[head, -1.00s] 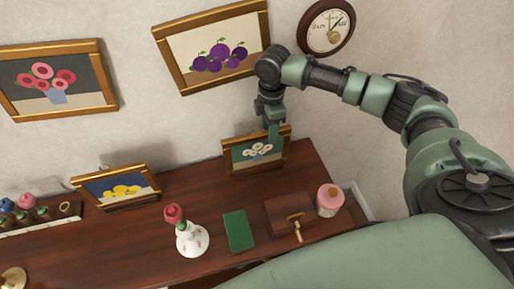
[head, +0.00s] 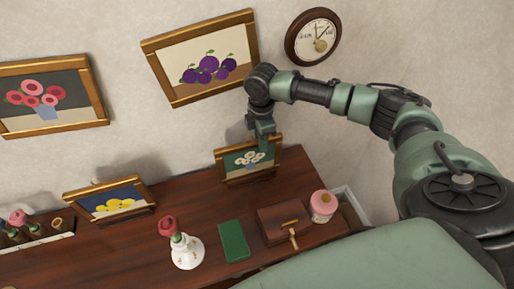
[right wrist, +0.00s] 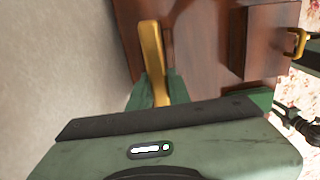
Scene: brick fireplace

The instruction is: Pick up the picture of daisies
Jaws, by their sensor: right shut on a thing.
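The picture of daisies (head: 239,161) has a gold frame, a green ground and white flowers. It stands upright at the back of the dark wooden table, near the wall. My right gripper (head: 264,133) comes down from above and is shut on the top edge of its frame, right of the middle. In the right wrist view the gold frame (right wrist: 151,50) shows edge-on, running up from between the green fingers (right wrist: 156,95). The fingertips are partly hidden there by the gripper's body.
On the table (head: 140,245) stand a lemon picture (head: 115,200), a white vase with a red rose (head: 187,252), a green book (head: 233,241), a brown box (head: 284,222) and a pink jar (head: 322,206). A plum picture (head: 205,62) and a clock (head: 315,35) hang above.

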